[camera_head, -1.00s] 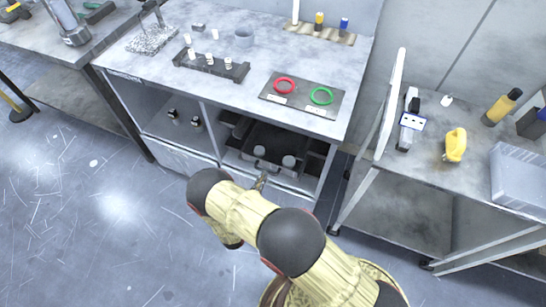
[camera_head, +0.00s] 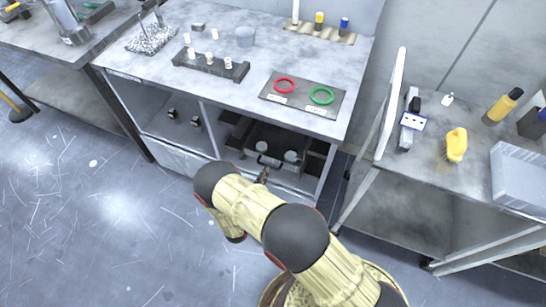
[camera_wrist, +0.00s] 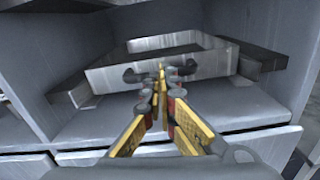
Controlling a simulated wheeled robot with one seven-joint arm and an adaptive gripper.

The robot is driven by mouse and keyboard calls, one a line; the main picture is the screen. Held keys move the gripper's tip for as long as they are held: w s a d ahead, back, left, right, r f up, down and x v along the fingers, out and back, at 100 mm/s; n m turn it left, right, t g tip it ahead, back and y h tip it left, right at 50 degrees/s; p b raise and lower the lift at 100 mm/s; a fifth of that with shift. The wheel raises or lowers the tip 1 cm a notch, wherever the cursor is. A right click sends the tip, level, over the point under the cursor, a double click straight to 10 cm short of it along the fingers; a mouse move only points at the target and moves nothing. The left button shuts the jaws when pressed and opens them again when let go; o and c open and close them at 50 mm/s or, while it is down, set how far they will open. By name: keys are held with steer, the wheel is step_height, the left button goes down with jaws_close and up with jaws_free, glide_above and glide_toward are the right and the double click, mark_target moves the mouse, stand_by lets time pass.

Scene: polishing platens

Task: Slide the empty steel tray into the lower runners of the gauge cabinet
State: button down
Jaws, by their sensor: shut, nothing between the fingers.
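The steel tray (camera_wrist: 195,66) is in the lower right opening of the gauge cabinet (camera_wrist: 40,90), with a dark handle on its front. In the head view, the tray (camera_head: 283,166) lies inside that opening. It sits between a left runner (camera_wrist: 77,96) and a right runner (camera_wrist: 262,56); I cannot tell whether it is fully seated. My gripper (camera_wrist: 160,70) is shut and empty, its fingertips at the middle of the tray front, by the handle. Whether they touch is unclear. Two pale round shapes (camera_head: 291,156) show at the tray; I cannot tell what they are.
The cabinet top holds a rack of white-topped pieces (camera_head: 210,65) and a mat with red and green rings (camera_head: 323,96). Small dark pieces (camera_head: 195,121) stand in the left compartment. A side bench (camera_head: 425,160) stands close on the right.

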steer(key=shift+s, duration=0.1)
steer(key=v, duration=1.6)
steer(key=s+d+f+m+g+h, duration=0.1)
steer(key=s+d+f+g+h, duration=0.2)
steer(key=d, duration=0.5)
steer(key=s+d+r+m+g+h, duration=0.2)
steer(key=s+d+r+m+g, duration=0.25)
steer(key=r+m+g, duration=0.35)
steer(key=s+d+r+m+g+y+p, duration=0.1)
steer(key=d+r+m+g+y, duration=0.15)
steer(key=r+m+y, duration=0.75)
steer(key=s+d+r+m+g+p, duration=0.15)
steer(key=r+m+g, duration=0.25)
steer(key=r, duration=1.5)
steer(key=d+r+m+t+y+p, duration=0.1)
steer(key=d+r+m+t, duration=0.2)
steer(key=d+r, duration=0.3)
steer(key=d+r+m+t+y+p, duration=0.1)
steer(key=d+r+m+t, duration=0.2)
steer(key=r, duration=1)
steer(key=s+d+m, duration=0.1)
steer(key=d, duration=0.2)
